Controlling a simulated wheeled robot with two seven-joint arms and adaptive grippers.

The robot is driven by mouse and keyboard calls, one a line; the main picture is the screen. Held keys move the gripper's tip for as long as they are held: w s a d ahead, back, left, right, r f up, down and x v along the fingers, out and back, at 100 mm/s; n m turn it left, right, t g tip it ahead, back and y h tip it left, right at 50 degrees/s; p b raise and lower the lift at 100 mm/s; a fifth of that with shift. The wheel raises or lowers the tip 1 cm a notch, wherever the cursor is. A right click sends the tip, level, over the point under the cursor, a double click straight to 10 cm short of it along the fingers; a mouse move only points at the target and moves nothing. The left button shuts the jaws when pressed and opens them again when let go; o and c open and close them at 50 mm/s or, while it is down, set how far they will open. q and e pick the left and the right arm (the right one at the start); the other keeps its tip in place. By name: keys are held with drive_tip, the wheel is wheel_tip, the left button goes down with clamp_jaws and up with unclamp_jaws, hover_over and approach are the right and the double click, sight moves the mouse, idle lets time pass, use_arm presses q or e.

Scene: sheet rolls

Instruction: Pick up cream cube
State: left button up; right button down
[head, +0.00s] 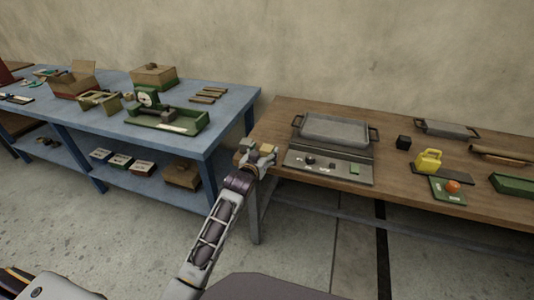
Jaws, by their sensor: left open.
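My left gripper (258,158) is at the front left corner of the wooden table (283,120), its fingers spread and nothing seen between them. A small cream-tan cube (267,148) is just behind the finger on the right. A greyish block (249,143) and a small brownish piece (241,149) are close to the finger on the left. The gripper partly hides these blocks, so I cannot tell whether it touches any of them. My right gripper is not in view.
A grey tray (335,128) stands on a panel (330,167) right of the gripper. Farther right are a black cube (403,142), a yellow weight-like object (428,160) and an orange ball (452,186). A blue table (228,103) with boxes stands left, across a narrow gap.

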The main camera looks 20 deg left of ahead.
sight(267, 147)
use_arm(q)
drive_tip(key=shift+w, duration=0.15)
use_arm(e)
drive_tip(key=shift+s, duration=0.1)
use_arm(q)
drive_tip(key=shift+w+f, duration=0.1)
drive_tip(key=shift+w, duration=0.05)
drive_tip(key=shift+w+f, duration=0.2)
drive_tip(key=shift+w, duration=0.1)
drive_tip(key=shift+w+f+b, duration=0.25)
drive_tip(key=shift+w+b, duration=0.15)
drive_tip(key=shift+w, duration=0.3)
drive_tip(key=shift+w+f, duration=0.15)
drive_tip(key=shift+w, duration=0.45)
drive_tip(key=shift+w+f, duration=0.15)
drive_tip(key=shift+w, duration=0.45)
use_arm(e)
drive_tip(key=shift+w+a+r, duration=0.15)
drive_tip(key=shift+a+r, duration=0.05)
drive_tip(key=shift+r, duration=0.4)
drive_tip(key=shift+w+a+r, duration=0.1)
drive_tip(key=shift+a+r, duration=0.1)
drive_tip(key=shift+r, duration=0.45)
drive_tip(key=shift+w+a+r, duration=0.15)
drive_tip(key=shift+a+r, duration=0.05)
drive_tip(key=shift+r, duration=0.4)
use_arm(q)
drive_tip(key=shift+c, duration=0.3)
drive_tip(key=c, duration=1.1)
drive_tip(key=shift+r, duration=0.2)
